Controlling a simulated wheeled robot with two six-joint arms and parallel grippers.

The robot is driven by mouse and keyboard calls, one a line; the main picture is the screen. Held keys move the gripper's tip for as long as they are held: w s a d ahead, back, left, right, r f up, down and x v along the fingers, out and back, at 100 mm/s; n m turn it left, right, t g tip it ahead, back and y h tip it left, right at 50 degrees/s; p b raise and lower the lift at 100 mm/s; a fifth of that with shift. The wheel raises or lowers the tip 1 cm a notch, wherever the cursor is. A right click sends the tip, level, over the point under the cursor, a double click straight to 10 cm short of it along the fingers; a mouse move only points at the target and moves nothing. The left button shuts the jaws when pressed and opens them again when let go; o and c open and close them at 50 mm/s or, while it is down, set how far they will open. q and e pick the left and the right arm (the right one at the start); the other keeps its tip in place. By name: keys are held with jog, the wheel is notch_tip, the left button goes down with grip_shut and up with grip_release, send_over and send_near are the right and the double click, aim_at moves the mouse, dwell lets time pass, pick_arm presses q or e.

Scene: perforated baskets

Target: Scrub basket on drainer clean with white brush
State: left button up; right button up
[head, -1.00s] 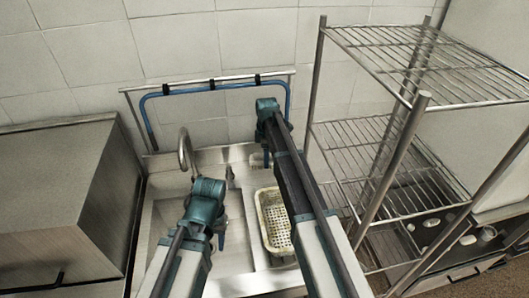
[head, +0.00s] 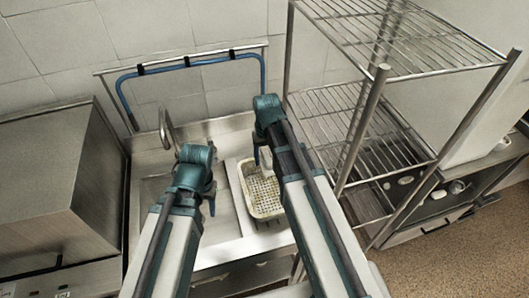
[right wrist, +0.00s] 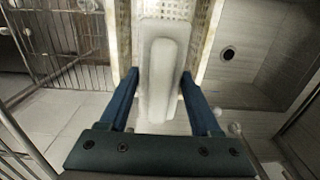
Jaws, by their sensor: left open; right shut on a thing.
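A pale perforated basket (head: 250,204) with yellowish stains sits on the drainer (head: 234,212) at the right of the sink; my right arm hides part of it. My right gripper (right wrist: 162,103) is shut on the white brush (right wrist: 160,75), with a blue finger on each side. In the head view the brush (head: 265,157) is at the far end of the basket; I cannot tell whether it touches. In the right wrist view the basket (right wrist: 204,40) lies beyond the brush. My left gripper (head: 210,201) is open and empty over the sink, left of the basket.
A faucet (head: 165,128) stands at the sink's back, with a blue rail (head: 190,64) on the wall behind. A steel box-shaped unit (head: 60,175) is close on the left. A wire shelf rack (head: 375,130) stands close on the right.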

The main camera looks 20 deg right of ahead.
notch_tip(320, 180, down, 14)
jog(key=b, duration=1.4)
jog(key=shift+r, duration=0.1)
jog(key=shift+f+b, duration=0.5)
jog(key=shift+f, duration=0.05)
dwell(0.4)
jog(key=shift+s, duration=0.15)
jog(key=shift+s+d+r, duration=0.1)
jog(key=shift+s+d, duration=0.1)
jog(key=shift+s, duration=0.35)
jog(key=shift+s+d+r, duration=0.1)
jog(key=shift+s+d, duration=0.05)
jog(key=shift+s, duration=0.4)
jog(key=shift+f, duration=0.1)
jog(key=shift+s+f, duration=0.1)
jog(key=shift+s, duration=1.2)
